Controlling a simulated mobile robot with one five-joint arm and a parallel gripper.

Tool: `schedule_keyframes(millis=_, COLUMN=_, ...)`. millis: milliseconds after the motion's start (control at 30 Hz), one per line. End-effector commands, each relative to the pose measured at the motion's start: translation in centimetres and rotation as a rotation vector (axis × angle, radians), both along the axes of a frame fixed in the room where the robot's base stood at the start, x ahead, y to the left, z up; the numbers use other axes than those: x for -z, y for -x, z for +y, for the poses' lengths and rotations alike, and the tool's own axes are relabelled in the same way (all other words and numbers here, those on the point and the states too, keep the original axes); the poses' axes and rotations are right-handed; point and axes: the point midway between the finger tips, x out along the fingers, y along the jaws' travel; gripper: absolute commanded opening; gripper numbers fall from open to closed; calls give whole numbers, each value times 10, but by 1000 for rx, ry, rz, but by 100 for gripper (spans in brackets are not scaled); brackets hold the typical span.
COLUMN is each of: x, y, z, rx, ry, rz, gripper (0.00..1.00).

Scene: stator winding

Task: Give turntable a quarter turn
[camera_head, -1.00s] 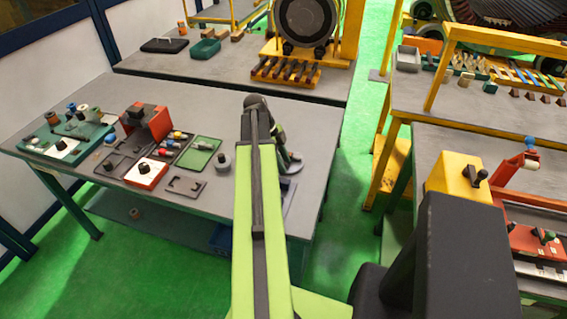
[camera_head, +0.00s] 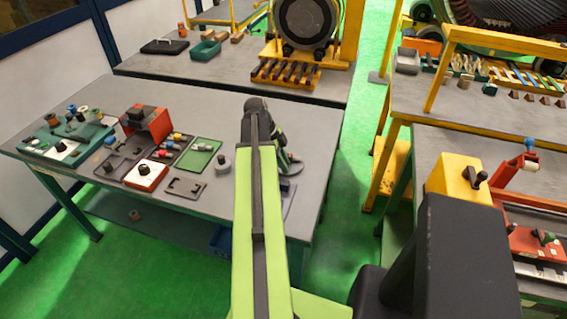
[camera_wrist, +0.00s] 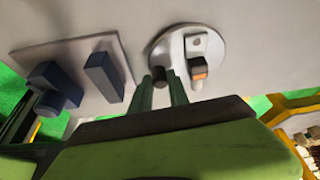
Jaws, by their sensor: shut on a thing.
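The turntable (camera_wrist: 212,47) is a pale round disc in the upper middle of the wrist view. A small block with an orange band (camera_wrist: 198,68) stands on it. A dark round peg (camera_wrist: 172,79) stands at its near left edge. My gripper (camera_wrist: 164,86) has its two green fingers close together at this peg, shut on it.
Left of the turntable, a pale plate (camera_wrist: 68,51) carries blue blocks (camera_wrist: 104,76). In the head view the grey bench (camera_head: 225,112) holds a red box (camera_head: 148,121), a red-and-white switch box (camera_head: 146,175) and a green tray (camera_head: 201,152). The bench's right edge is near my wrist.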

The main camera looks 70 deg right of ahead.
Motion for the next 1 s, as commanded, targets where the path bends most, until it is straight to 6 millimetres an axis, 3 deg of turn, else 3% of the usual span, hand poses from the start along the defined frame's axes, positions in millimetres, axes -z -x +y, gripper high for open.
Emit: schedule_keyframes(millis=1000, x=0, y=23, z=-5, rx=-504, ry=-1, rz=1, gripper=0)
